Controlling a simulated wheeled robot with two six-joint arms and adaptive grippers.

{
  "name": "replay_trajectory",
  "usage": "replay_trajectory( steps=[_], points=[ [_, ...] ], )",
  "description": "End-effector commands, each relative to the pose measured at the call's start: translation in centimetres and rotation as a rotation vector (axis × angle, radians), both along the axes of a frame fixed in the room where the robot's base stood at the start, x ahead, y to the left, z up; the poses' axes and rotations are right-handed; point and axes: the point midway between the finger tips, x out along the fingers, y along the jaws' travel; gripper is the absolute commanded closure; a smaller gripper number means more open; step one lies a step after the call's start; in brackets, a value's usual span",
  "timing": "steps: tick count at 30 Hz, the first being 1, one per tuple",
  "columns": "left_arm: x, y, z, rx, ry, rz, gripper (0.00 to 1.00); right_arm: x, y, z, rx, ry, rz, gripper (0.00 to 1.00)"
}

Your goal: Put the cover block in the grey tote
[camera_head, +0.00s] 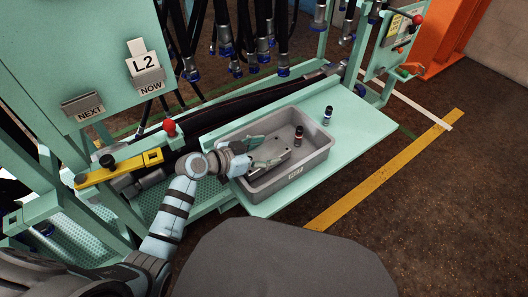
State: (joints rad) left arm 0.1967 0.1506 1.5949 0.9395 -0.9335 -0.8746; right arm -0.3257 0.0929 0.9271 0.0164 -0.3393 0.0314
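The grey tote (291,179) stands on the mint-green shelf. My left gripper (275,149) reaches into the left part of the tote from the left, with its two fingers spread apart. A grey block-like piece, which looks like the cover block (283,152), lies at the fingers inside the tote. Its shape is partly hidden by the gripper, and I cannot tell whether the fingers touch it. My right gripper is not in view.
A dark fitting (298,136) stands in the tote, and another (327,116) stands on the shelf (355,128) behind it. Hoses (262,40) hang at the back. A red knob (169,128) and yellow bar (125,168) are at left. The shelf's right side is clear.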

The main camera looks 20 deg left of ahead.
Motion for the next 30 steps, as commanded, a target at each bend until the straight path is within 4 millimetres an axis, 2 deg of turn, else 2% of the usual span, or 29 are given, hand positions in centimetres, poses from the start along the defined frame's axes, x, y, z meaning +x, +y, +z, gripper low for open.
replay_trajectory(
  steps=[1, 3, 11, 15, 18, 30],
  points=[
    [-0.6, 0.1, -1.3, 0.011, 0.026, -0.005, 0.28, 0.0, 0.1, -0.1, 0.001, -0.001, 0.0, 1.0],
    [-0.6, 0.0, -1.3, 0.012, 0.026, -0.006, 0.22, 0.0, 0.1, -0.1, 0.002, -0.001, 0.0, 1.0],
    [-0.6, 0.1, -1.4, 0.013, 0.027, -0.007, 0.22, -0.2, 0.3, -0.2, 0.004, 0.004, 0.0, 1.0],
    [-0.6, 0.1, -0.7, 0.014, 0.026, -0.007, 0.22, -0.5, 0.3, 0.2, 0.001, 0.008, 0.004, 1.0],
    [-0.7, 0.1, 0.4, 0.013, 0.027, -0.007, 0.22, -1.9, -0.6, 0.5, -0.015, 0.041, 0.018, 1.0],
    [-7.1, 5.6, 4.7, 0.012, 0.019, -0.004, 0.22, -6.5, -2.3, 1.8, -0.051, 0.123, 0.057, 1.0]
  ],
)
